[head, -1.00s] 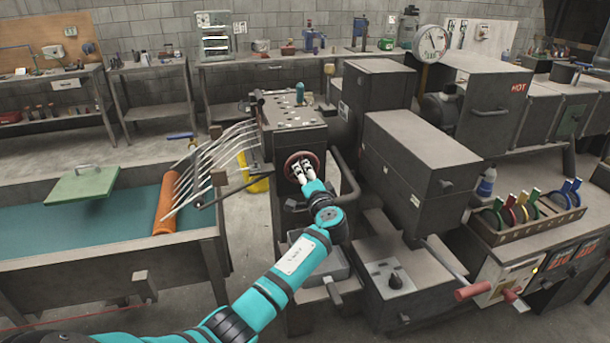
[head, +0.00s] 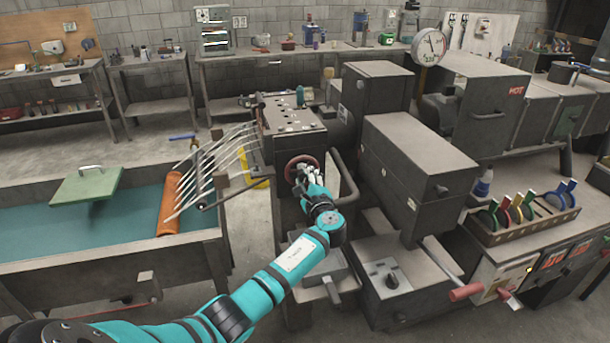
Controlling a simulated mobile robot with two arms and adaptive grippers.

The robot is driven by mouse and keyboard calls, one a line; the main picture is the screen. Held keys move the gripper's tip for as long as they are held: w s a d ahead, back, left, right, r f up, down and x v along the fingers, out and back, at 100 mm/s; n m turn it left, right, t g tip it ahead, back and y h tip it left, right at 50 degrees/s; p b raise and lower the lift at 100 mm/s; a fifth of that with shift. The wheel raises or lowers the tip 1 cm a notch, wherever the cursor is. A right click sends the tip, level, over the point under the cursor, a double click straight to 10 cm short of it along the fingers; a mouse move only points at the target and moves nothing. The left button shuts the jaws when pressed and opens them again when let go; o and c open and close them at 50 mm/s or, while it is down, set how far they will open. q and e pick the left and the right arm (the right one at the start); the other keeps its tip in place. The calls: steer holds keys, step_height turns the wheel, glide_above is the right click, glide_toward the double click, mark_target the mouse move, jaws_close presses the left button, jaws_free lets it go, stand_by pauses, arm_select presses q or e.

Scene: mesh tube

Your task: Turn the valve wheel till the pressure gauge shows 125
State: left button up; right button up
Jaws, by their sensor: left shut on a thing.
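The valve wheel (head: 290,165) is a dark red ring on the front of a grey machine, near the middle of the head view. My left gripper (head: 303,172) is at the wheel and shut on its rim. The gripper and wrist cover the lower right part of the wheel. The pressure gauge (head: 429,46) is a round white dial at the upper right, behind the grey machine boxes. Its dark needle shows, but the numbers are too small to read. My right gripper is not in view.
Grey machine boxes (head: 420,150) stand right of my left arm. A trough (head: 100,255) with an orange roller (head: 170,204) and thin rods is at the left. A red-handled lever (head: 466,291) sticks out at the lower right. Bare floor shows behind the trough.

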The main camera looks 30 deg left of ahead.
arm_select(q)
steer(key=shift+d+f+m, duration=0.1)
steer(key=shift+m, duration=0.6)
steer(key=o, duration=1.1)
steer(key=shift+o, duration=0.2)
steer(key=v, duration=1.2)
